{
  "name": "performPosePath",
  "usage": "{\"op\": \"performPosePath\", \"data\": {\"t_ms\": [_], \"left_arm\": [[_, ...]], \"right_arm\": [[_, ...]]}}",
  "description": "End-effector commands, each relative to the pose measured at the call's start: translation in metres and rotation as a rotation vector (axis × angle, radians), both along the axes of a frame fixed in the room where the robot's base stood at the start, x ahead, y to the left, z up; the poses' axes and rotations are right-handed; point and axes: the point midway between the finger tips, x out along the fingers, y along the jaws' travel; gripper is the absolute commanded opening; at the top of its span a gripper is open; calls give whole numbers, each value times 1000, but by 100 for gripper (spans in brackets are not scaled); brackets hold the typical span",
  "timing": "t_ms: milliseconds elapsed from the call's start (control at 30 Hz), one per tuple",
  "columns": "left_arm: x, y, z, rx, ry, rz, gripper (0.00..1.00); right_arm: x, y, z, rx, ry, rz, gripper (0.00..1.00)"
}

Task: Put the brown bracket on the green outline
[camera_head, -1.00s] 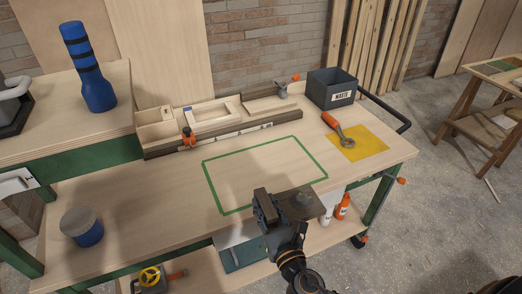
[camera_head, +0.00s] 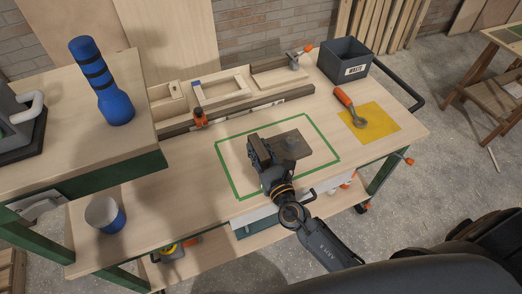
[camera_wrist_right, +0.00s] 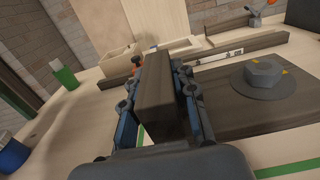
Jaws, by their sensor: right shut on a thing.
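The brown bracket (camera_head: 305,141) is a flat plate with a raised hex bolt head on top and an upright flange. My right gripper (camera_head: 263,153) is shut on the flange. In the right wrist view the flange (camera_wrist_right: 160,95) stands between the fingers, and the plate (camera_wrist_right: 235,118) extends to the right. The green outline (camera_head: 241,137) is a rectangle marked on the bench. The bracket is over the right part of its interior; I cannot tell whether it touches the surface. My arm hides part of the near green edge. My left gripper is not in view.
A wooden organiser (camera_head: 230,91) lies behind the outline. An orange-handled tool (camera_head: 349,106) lies on a yellow mat (camera_head: 382,122) at right, with a dark waste bin (camera_head: 345,62) behind. A blue cup (camera_head: 104,214) stands at left. A blue bottle (camera_head: 104,85) stands on the higher bench.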

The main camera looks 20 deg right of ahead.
Motion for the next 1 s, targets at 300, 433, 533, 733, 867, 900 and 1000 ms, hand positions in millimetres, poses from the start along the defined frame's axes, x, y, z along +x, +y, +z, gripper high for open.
{"op": "performPosePath", "data": {"t_ms": [300, 433, 533, 733, 867, 900, 1000], "left_arm": [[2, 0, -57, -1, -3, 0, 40], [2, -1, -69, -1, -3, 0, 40], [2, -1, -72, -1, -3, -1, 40], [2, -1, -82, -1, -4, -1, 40], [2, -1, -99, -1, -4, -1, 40], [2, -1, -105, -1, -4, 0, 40], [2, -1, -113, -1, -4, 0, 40]], "right_arm": [[55, -16, -50, -1, -5, -2, 0], [65, -19, -60, -1, -4, -1, 0], [69, -21, -63, -1, -4, -1, 0], [76, -23, -71, -1, -4, -2, 0], [78, -23, -90, -1, -2, -1, 0], [78, -23, -95, -1, -2, -1, 0], [78, -23, -104, -1, -3, -1, 0]]}}
